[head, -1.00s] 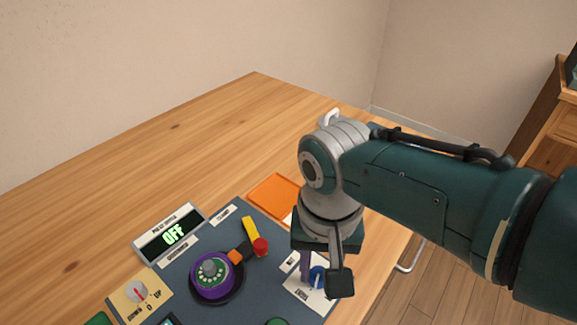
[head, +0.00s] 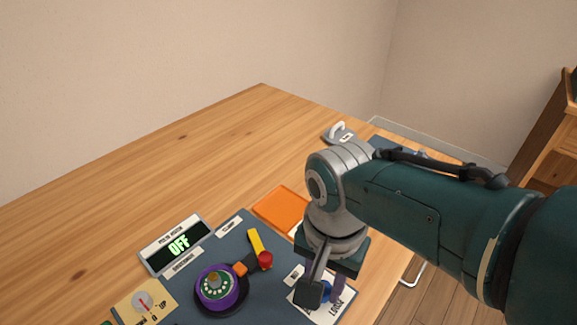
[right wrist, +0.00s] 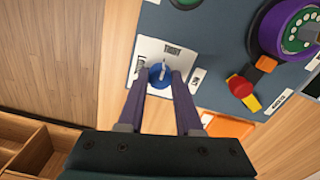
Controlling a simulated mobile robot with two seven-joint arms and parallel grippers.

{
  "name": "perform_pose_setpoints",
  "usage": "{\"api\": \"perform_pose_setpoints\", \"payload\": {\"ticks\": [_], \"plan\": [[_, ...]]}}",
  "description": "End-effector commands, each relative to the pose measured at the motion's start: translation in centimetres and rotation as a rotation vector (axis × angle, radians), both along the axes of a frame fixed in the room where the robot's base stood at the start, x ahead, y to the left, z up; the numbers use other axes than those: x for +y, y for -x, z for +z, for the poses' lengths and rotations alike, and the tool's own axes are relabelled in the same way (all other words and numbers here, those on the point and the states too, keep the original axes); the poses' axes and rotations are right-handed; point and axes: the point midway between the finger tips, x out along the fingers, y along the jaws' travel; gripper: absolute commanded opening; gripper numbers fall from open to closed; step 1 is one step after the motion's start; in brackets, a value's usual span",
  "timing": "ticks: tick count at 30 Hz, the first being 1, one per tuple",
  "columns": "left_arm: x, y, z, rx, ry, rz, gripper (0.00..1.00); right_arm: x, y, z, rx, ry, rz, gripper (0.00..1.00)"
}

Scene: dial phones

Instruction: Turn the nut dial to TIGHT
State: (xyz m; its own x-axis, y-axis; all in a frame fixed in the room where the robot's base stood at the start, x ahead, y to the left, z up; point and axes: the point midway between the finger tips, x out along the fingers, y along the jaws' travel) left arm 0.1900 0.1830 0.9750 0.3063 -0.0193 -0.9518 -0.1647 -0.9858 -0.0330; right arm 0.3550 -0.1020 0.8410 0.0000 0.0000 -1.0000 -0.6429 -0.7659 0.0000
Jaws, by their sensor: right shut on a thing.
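The nut dial (right wrist: 158,76) is a small blue knob with a light pointer mark, on a white plate (right wrist: 148,55) at the panel's edge. In the right wrist view the plate's TIGHT label lies just beyond the knob; the pointer slants up that way, but its exact setting is unclear. In the head view the blue knob (head: 327,291) is partly hidden by my wrist, and a LOOSE label shows below it. My right gripper (right wrist: 160,80), with purple fingers, is shut on the knob from above. My left gripper is not in view.
An orange square (head: 281,208) lies behind. The wooden table is clear at the back left.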

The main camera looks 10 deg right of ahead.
Motion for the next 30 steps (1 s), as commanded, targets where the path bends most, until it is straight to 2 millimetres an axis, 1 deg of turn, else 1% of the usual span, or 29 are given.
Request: {"api": "perform_pose_setpoints", "payload": {"ticks": [5,6,13,14,20,23,26,30], "plan": [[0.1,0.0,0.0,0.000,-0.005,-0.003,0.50,0.0,0.0,0.0,-0.001,-0.001,-0.002,0.00],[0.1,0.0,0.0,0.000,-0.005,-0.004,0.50,0.0,0.0,0.0,-0.001,0.000,-0.002,0.36],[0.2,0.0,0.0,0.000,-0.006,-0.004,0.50,0.0,0.0,0.0,0.000,0.000,-0.001,0.62],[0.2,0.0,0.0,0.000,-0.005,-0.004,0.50,0.0,0.0,0.0,0.000,0.000,-0.001,0.64],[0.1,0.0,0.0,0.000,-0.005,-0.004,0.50,0.0,0.0,0.0,0.000,0.000,0.000,0.64],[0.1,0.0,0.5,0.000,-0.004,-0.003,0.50,0.0,0.0,0.6,-0.001,-0.001,0.000,0.64],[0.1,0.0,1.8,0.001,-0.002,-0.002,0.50,0.0,0.0,2.1,-0.001,-0.001,0.000,0.64],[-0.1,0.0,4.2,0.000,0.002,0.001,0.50,0.0,0.0,5.2,-0.002,-0.001,-0.001,0.64]]}}
